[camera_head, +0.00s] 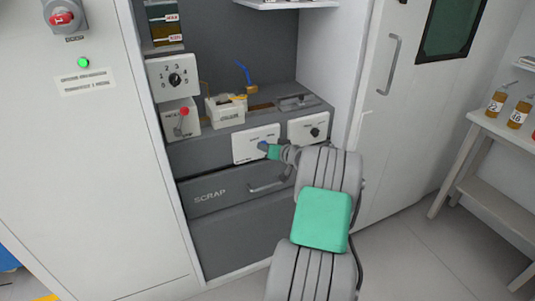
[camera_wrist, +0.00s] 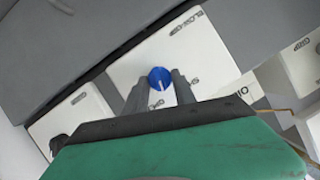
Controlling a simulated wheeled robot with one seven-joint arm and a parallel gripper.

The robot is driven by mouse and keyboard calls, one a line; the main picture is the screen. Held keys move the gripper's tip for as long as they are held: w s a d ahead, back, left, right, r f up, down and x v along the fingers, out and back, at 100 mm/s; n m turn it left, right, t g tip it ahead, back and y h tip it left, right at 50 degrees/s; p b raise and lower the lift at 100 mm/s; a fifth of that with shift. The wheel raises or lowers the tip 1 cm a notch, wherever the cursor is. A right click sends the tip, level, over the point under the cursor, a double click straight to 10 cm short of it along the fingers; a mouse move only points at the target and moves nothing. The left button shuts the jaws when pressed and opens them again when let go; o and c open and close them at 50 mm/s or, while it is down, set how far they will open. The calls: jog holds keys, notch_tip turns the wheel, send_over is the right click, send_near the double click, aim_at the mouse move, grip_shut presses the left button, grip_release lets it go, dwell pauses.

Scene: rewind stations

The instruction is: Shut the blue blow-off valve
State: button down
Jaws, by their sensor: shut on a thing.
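The blue blow-off valve (camera_wrist: 160,79) is a round blue knob with a white pointer line, on a white panel (camera_wrist: 195,52) labelled BLOW-OFF. My gripper (camera_wrist: 161,92) is shut on the blue knob, with a dark finger on each side of it in the wrist view. The white line runs roughly along the fingers. In the head view the white panel (camera_head: 243,152) is on the front of the grey station, and my gripper (camera_head: 268,149) reaches it from the right. The knob is mostly hidden there by my gripper.
A white panel with a black knob (camera_head: 315,131) is just right of the valve panel. A red-topped lever (camera_head: 184,112) and a numbered dial (camera_head: 175,79) are at the left. The SCRAP drawer (camera_head: 235,190) is below. Open floor (camera_head: 420,255) lies at the right.

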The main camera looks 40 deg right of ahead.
jog(key=shift+w+a+f+n+g+h+b, duration=0.15)
jog(key=shift+n+h+b, duration=1)
jog(key=shift+b, duration=1.35)
jog(key=shift+s+a+n+g+h+b, duration=0.2)
jog(key=shift+n+h+b, duration=0.45)
jog(key=shift+n+b, duration=1.35)
jog(key=shift+w+a+f+n+g+h+b, duration=0.2)
jog(key=shift+n+h+b, duration=0.7)
jog(key=shift+b, duration=2.1)
jog(key=shift+r, duration=0.25)
jog(key=c, duration=1)
grip_release()
jog(key=p+v, duration=0.1)
jog(key=v, duration=0.6)
jog(key=shift+s+a+r, duration=0.1)
jog(key=shift+s+a, duration=0.1)
jog(key=shift+s, duration=0.15)
